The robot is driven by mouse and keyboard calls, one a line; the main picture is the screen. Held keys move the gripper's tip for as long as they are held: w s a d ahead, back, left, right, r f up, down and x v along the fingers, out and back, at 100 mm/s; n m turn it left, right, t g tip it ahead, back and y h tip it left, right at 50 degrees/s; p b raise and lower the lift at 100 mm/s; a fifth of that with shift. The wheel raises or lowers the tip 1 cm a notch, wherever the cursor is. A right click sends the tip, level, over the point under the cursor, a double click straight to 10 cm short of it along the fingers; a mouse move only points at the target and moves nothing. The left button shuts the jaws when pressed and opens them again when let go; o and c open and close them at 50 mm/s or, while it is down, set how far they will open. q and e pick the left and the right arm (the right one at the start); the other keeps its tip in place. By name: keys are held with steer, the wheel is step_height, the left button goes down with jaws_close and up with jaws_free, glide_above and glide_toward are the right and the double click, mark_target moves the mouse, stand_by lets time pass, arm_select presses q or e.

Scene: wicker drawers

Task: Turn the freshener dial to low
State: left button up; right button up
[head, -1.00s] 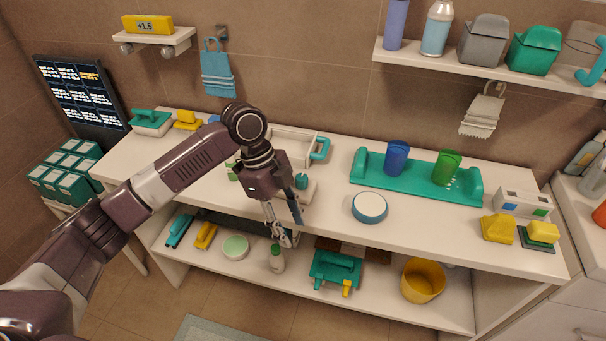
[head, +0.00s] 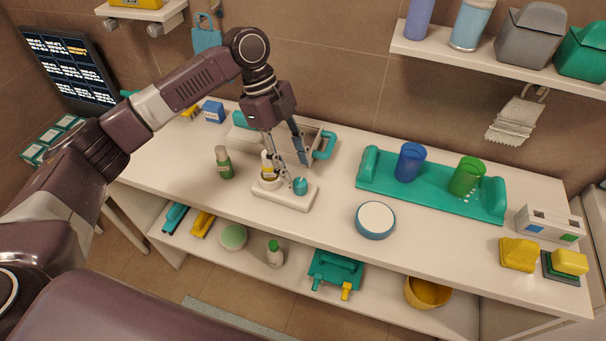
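A small white base (head: 290,197) stands on the counter, with a teal round knob (head: 300,186) at its right end and a white-and-yellow upright part (head: 267,167) at its left. It looks like the freshener with its dial, but I cannot read any setting marks. My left gripper (head: 286,172) points down just above and behind this base. Its fingers are spread apart, with nothing clearly held. The fingers partly cover the upright part, and I cannot tell whether they touch it. My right gripper is not in view.
A green bottle (head: 224,162) stands left of the base. A white tray (head: 313,133) with teal handles lies behind. A round teal-and-white dish (head: 375,219) is to the right, before a teal rack (head: 430,189) with blue and green cups. The counter's front edge is close.

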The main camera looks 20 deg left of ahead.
mark_target(301, 182)
arm_select(q)
steer(key=p+x, duration=0.1)
steer(key=x, duration=0.4)
steer(key=shift+s, duration=0.15)
steer(key=shift+d+f, duration=0.15)
steer(key=shift+f, duration=0.1)
steer(key=c, duration=0.9)
jaws_close()
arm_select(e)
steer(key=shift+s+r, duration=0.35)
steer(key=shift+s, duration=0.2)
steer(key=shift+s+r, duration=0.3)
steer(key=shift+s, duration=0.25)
